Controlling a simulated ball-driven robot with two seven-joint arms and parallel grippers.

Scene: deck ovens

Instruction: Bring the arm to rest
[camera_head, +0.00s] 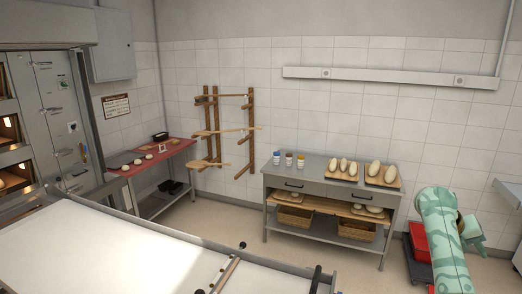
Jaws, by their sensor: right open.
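My right arm is pale green with darker stripes and rises from the bottom edge at the right of the head view. My right gripper (474,236) shows at the arm's far end, pointing to the right, partly hidden behind the arm. It is open, and I see nothing held in it. It appears in front of the floor and wall, right of the grey work table (335,186). My left arm and gripper are out of view.
A red crate (418,242) stands on the floor just left of my arm. Loaves on boards and small jars top the grey table. A white-topped surface (110,250) fills the lower left, beside the deck oven (52,110). A grey edge (508,190) juts in at right.

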